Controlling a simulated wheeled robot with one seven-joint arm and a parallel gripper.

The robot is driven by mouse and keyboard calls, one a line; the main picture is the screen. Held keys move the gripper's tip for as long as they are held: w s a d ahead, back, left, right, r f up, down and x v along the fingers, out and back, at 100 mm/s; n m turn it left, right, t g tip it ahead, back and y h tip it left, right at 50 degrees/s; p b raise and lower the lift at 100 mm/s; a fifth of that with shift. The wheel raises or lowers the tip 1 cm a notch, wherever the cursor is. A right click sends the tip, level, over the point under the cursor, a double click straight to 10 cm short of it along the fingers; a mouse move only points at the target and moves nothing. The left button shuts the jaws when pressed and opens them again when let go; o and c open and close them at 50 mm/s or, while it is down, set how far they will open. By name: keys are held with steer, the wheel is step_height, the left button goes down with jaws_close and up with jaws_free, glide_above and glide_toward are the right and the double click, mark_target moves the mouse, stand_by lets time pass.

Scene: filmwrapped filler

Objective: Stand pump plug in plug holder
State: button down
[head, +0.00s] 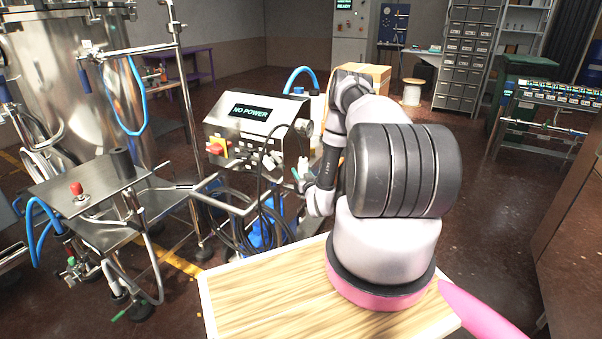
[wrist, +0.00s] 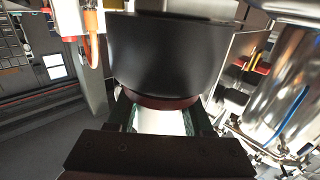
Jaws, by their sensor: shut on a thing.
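My gripper (head: 302,172) is in front of the steel control box and is partly hidden by my own arm. In the wrist view, my gripper (wrist: 165,118) is shut on a pale part, with a finger on each side. A wide black cylindrical body with a reddish-brown rim, seemingly the pump plug (wrist: 170,55), shows beyond the fingers. In the head view, a black round piece (head: 303,127) with a cable shows just above my gripper; I cannot tell if it is the same plug. A black upright cylinder, possibly the plug holder (head: 122,163), stands on the steel side table at the left.
The control box (head: 250,115) reads NO POWER. Black cables (head: 262,225) hang below it near blue parts. The steel side table (head: 95,190) carries a red knob (head: 77,189). A large steel tank (head: 85,90) stands behind it. Open floor lies right of my arm.

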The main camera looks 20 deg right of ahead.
steer(key=shift+c, duration=1.1)
jaws_free()
steer(key=shift+f, duration=0.1)
